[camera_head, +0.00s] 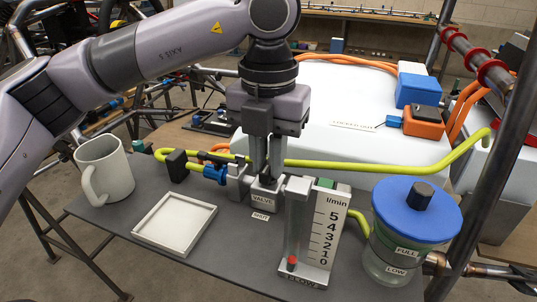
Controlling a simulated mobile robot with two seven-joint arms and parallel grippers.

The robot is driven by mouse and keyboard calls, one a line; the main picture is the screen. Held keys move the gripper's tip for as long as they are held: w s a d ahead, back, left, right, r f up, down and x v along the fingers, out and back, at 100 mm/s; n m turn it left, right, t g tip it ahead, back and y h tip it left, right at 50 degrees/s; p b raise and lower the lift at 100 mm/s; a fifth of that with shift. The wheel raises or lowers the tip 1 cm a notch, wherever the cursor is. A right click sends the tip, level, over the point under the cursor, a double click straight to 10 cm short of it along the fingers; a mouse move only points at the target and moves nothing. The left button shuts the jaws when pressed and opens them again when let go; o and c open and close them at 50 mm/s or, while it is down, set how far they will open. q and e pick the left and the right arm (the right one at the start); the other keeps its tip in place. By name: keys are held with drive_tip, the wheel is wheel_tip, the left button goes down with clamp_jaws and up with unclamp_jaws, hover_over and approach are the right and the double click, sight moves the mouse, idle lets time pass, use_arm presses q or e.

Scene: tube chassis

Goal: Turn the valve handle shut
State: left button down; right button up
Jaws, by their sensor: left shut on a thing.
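The valve (265,196) is a grey metal block labelled VALVE, in the yellow hose line on the dark table. A small SHUT label (260,217) lies in front of it. My left gripper (266,177) points straight down onto the valve's top and is shut on the valve handle, which is mostly hidden between the fingers; I cannot tell its angle. The flow meter (326,232), marked l/min, stands to the right of the valve. Its red float (291,263) sits low, near the 0 mark. My right gripper is not in view.
A white mug (106,172) and a shallow white tray (176,223) stand to the left. A blue-lidded jar (416,208) stands right of the meter. A yellow hose (380,163) runs behind. A dark frame tube (490,150) crosses the right side.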

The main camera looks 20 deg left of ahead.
sight(268, 165)
use_arm(q)
drive_tip(key=c, duration=1.1)
unclamp_jaws()
drive_tip(key=shift+r, duration=0.15)
wheel_tip(268, 165, up, 7)
